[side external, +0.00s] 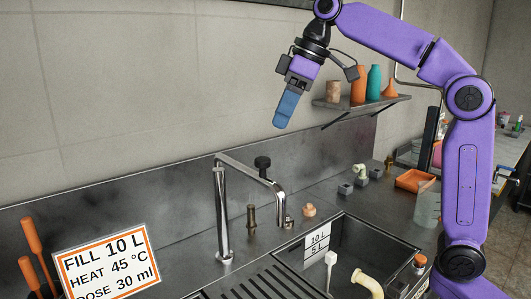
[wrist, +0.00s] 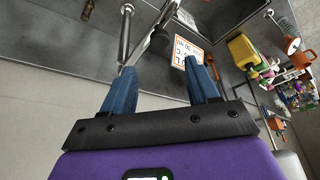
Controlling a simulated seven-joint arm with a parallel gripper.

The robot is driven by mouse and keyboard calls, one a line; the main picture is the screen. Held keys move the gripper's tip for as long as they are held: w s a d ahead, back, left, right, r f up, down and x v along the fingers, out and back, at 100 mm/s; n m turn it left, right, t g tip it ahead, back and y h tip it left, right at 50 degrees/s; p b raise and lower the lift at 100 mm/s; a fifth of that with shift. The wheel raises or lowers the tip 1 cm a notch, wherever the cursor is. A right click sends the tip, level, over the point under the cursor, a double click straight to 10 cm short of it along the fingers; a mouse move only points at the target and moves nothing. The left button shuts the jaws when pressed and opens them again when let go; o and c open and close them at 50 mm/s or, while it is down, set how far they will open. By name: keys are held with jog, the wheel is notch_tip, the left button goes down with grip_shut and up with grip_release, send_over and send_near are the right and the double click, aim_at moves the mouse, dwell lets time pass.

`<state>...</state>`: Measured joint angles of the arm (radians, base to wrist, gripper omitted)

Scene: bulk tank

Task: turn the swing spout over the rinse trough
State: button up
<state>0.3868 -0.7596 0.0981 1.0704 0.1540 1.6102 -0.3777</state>
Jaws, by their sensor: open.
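The chrome swing spout (side external: 221,212) stands on the steel counter in the side view. Its arm reaches right, with a black knob (side external: 262,163) on top and the outlet turned down at the end. The outlet appears near the back left rim of a sink basin (side external: 375,236). A slotted drain section (side external: 252,287) lies in front; I cannot tell which of these is the rinse trough. My gripper (side external: 278,124) is open and empty, high above and behind the spout, fingers pointing down. In the wrist view its blue fingers (wrist: 160,72) are spread, with chrome tubing partly visible beyond.
A sign (side external: 108,262) and orange handles (side external: 32,237) stand at front left. A small brass fitting (side external: 252,217) is near the spout. A wall shelf (side external: 360,103) with bottles is right of my gripper. A pitcher (side external: 428,208) and orange tray (side external: 414,180) stand at right.

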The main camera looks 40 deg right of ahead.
aim_at(264, 158)
jog(key=x, duration=0.9)
jog(key=shift+w+a+f, duration=0.1)
jog(key=shift+a+f, duration=0.05)
jog(key=shift+f, duration=0.25)
grip_shut()
